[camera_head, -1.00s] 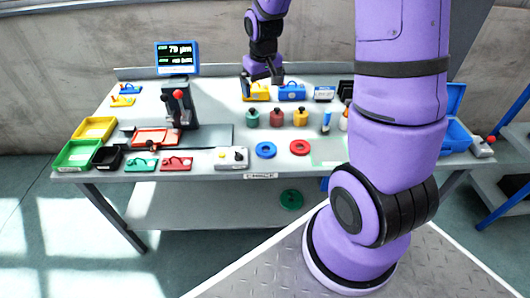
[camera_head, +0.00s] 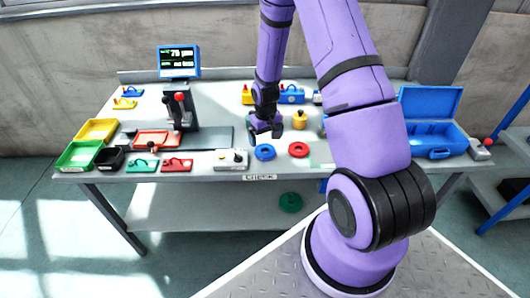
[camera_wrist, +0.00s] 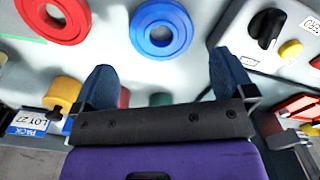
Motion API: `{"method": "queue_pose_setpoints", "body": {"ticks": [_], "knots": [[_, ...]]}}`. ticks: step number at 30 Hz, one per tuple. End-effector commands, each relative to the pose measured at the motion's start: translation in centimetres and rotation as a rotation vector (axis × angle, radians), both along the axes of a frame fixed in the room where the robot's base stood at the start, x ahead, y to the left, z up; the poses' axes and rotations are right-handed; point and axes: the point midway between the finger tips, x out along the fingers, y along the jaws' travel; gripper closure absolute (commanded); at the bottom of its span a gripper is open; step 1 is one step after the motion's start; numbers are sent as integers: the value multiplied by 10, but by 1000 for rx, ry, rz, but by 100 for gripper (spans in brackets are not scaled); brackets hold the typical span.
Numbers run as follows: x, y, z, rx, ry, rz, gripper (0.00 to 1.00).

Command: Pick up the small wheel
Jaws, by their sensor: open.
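Two wheel-like rings lie flat near the table's front edge: a blue wheel (camera_head: 257,153) and a red wheel (camera_head: 306,150) to its right. In the wrist view the blue wheel (camera_wrist: 139,30) lies just beyond the fingertips, roughly centred between them, and the red wheel (camera_wrist: 80,22) is at upper left. A green wheel (camera_head: 290,203) lies on the lower shelf. I cannot tell surely which is the small one. My gripper (camera_head: 264,133) is open and empty, just behind the blue wheel; it also shows in the wrist view (camera_wrist: 163,76).
A yellow knobbed weight (camera_head: 300,121) stands close to the right of my gripper; others are partly hidden behind it. A grey switch box (camera_head: 230,159) sits left of the blue wheel. An open blue case (camera_head: 425,140) is at right. Bins (camera_head: 78,154) stand at left.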

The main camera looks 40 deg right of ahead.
Motion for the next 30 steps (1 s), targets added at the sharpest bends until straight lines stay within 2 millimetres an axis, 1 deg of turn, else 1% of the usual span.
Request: {"method": "queue_pose_setpoints", "body": {"ticks": [1,8,15,18,22,28,29,30], "knots": [[0,0,-5,0,1,0,0],[0,1,-18,0,1,1,0],[1,1,-49,0,1,1,0],[0,1,-59,0,1,1,0],[1,1,-63,0,-1,1,0],[1,1,-63,0,-1,1,0],[1,1,-63,0,-1,1,7],[1,1,-63,0,-1,1,16]]}}
